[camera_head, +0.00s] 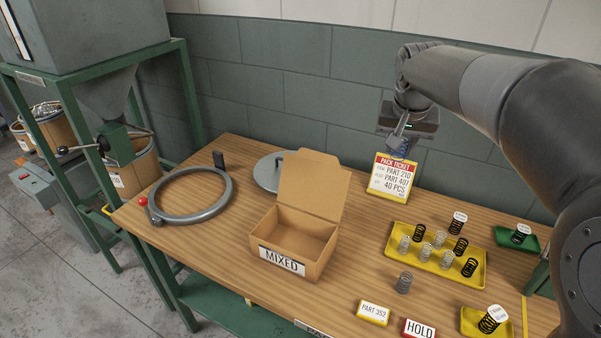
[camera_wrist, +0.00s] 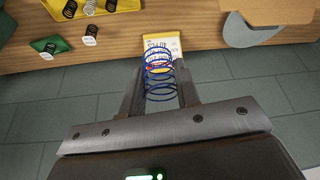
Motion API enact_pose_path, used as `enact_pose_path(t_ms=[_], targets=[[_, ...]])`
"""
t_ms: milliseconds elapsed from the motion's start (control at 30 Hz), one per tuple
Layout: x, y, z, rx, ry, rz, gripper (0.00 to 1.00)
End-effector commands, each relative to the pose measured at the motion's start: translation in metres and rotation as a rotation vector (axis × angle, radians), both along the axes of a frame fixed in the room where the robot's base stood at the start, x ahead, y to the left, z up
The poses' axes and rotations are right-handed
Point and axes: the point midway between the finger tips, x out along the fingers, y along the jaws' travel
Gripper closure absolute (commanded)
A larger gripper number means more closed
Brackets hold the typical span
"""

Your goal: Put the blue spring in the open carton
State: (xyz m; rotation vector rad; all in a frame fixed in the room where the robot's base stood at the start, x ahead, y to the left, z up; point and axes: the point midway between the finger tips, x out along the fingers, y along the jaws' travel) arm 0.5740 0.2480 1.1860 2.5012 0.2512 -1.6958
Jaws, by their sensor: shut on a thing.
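My gripper (camera_head: 404,134) is shut on the blue spring (camera_wrist: 160,78), which shows between the two fingers in the wrist view. In the head view the blue spring (camera_head: 399,151) hangs just below the fingers, in front of the top of the pack ticket. The open carton (camera_head: 283,265) stands on the wooden table, left of and lower than my gripper. Its lid is raised at the back, its front reads MIXED, and its visible inside looks empty.
The pack ticket (camera_head: 394,180) stands behind the yellow tray (camera_head: 398,251), which holds several black and grey springs. A grey ring (camera_head: 190,217) and a round lid (camera_head: 267,172) lie left of and behind the carton.

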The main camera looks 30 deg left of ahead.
Motion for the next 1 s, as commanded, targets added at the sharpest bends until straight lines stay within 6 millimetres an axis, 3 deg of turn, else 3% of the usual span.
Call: enact_pose_path(t_ms=[33, 300, 500, 733, 1000], targets=[[-0.005, 0.019, 0.000, -0.001, 0.001, 0.009, 0.92], [-0.045, 0.113, 0.000, -0.004, 0.000, 0.009, 0.92], [-0.072, 0.160, 0.000, -0.002, -0.007, 0.004, 0.92], [-0.098, 0.196, 0.000, 0.000, -0.015, 0.002, 0.92], [-0.096, 0.192, -0.075, -0.005, -0.010, -0.003, 0.92]])
